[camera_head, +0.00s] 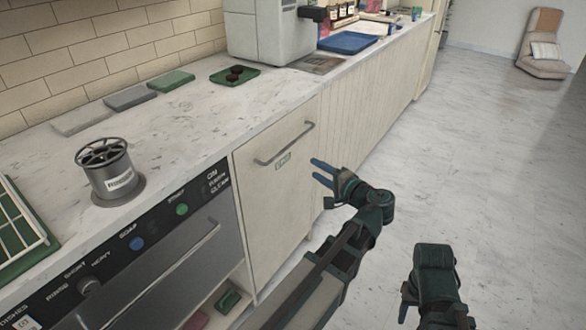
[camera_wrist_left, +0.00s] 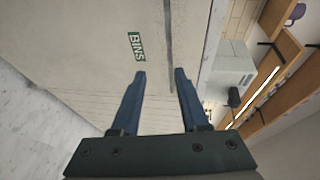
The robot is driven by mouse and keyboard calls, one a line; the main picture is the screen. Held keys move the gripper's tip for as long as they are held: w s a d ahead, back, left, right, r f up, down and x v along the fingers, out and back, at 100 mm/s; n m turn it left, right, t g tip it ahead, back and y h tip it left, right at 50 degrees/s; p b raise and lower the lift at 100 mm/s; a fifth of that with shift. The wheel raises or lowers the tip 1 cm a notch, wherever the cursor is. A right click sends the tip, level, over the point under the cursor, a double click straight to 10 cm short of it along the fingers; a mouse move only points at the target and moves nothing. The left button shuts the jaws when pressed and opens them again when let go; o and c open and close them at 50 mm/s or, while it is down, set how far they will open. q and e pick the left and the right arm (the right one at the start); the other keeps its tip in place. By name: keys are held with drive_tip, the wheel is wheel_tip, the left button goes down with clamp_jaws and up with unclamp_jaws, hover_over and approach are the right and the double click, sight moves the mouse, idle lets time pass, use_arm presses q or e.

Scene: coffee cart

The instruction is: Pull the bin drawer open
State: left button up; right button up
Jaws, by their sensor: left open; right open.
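The bin drawer (camera_head: 275,205) is a pale wooden front panel in the counter, right of the dishwasher, and looks shut. Contact cannot be told. My right gripper (camera_head: 407,296) is open and empty, low at the right.
The dishwasher (camera_head: 165,270) with its own handle is left of the drawer. The marble counter (camera_head: 190,120) above holds a rinser (camera_head: 108,172), cloths and a coffee machine (camera_head: 270,35). Open grey floor (camera_head: 480,150) lies to the right.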

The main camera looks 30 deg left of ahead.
sight(293, 143)
use_arm(q)
drive_tip(key=w+a+y+b, duration=0.1)
drive_tip(key=w+a+b, duration=0.1)
drive_tip(key=w+a, duration=0.1)
drive_tip(key=w+a+m+t+y+b, duration=0.1)
drive_tip(key=w+a+b, duration=0.1)
drive_tip(key=a, duration=0.4)
drive_tip(key=w+a+m+t+y+b, duration=0.1)
drive_tip(key=w+a+b, duration=0.1)
drive_tip(key=w+a, duration=0.2)
drive_tip(key=shift+w+a+f, duration=0.25)
drive_tip(key=shift+a+f, duration=0.15)
drive_tip(key=shift+a, duration=0.05)
use_arm(e)
wheel_tip(293, 143, down, 9)
drive_tip(key=shift+r, duration=0.2)
use_arm(q)
clamp_jaws()
idle(0.9)
